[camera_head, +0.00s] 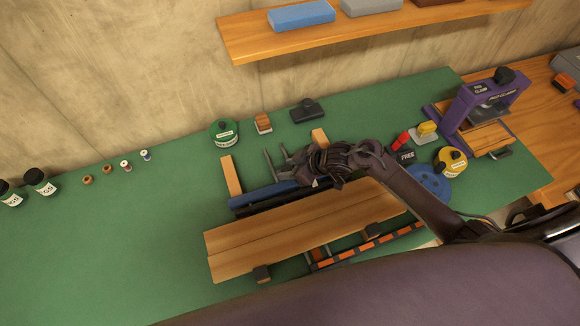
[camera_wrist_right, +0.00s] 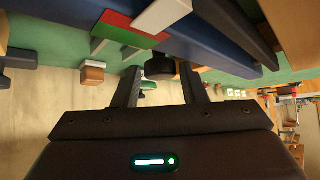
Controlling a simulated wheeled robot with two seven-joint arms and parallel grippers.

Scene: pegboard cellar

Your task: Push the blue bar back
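The long blue bar (camera_head: 262,195) lies on the green bench top, behind the wide wooden planks (camera_head: 290,236). Its right part is hidden by my right gripper and arm. My right gripper (camera_head: 284,165) is low over the bench by the bar's right part. In the right wrist view the gripper's two fingers (camera_wrist_right: 160,80) are apart with nothing held. The blue bar (camera_wrist_right: 225,35) runs across the top of that view, close to the fingertips. A black round knob (camera_wrist_right: 159,66) shows just beyond the fingertips. I cannot tell whether the fingers touch the bar. My left gripper is not in view.
Wooden strips (camera_head: 231,175) lie behind the bar. A green tin (camera_head: 224,133), a wooden block (camera_head: 263,123) and a black object (camera_head: 307,111) stand further back. A purple machine (camera_head: 483,105) and yellow tin (camera_head: 451,160) are at right. The bench's left side is mostly clear.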

